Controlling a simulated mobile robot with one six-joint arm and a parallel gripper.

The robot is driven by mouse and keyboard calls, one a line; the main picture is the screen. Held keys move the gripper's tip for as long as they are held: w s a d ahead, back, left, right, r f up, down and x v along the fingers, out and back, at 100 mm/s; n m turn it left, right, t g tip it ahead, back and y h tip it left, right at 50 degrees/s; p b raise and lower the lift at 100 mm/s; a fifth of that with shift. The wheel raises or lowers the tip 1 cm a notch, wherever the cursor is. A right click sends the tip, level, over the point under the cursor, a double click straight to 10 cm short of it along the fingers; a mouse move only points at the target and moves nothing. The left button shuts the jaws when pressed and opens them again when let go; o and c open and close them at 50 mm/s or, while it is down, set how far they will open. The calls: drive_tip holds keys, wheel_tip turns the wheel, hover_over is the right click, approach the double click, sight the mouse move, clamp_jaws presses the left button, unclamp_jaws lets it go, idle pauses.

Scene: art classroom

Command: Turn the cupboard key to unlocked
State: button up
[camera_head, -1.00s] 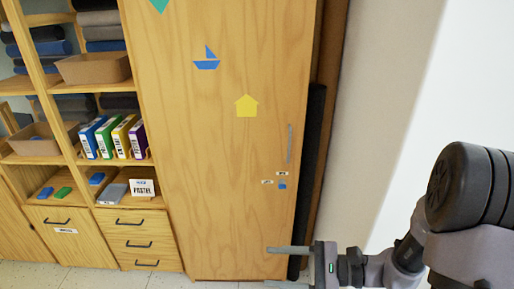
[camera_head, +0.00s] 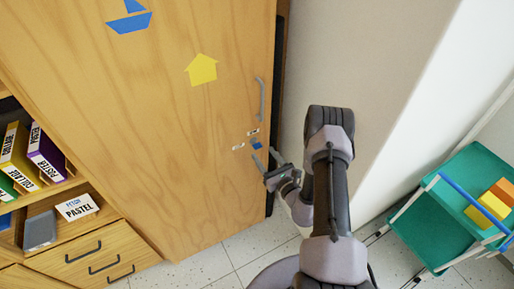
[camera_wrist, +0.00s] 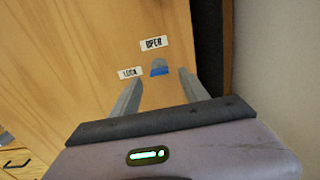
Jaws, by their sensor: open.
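The tall wooden cupboard door (camera_head: 170,120) fills the left and middle of the head view. Its key (camera_head: 257,145) has a blue part and sits low near the door's right edge. In the wrist view the key (camera_wrist: 159,68) shows grey above and blue below, with an "OPEN" label (camera_wrist: 153,43) above it and a "LOCK" label (camera_wrist: 130,72) to its left. My gripper (camera_head: 266,159) is just below the key. In the wrist view my gripper (camera_wrist: 155,88) is open, its two fingers either side of the key's line, not closed on it.
A grey door handle (camera_head: 261,98) is above the key. A pale wall stands right of the cupboard. A green trolley (camera_head: 430,225) with orange and yellow blocks stands at the lower right. Shelves with binders and drawers (camera_head: 90,258) are at left.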

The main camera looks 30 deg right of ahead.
sight(258, 146)
drive_tip(key=w, duration=0.5)
drive_tip(key=shift+w+a+b, duration=0.15)
drive_tip(key=shift+w+b, duration=0.2)
drive_tip(key=shift+c, duration=0.2)
clamp_jaws()
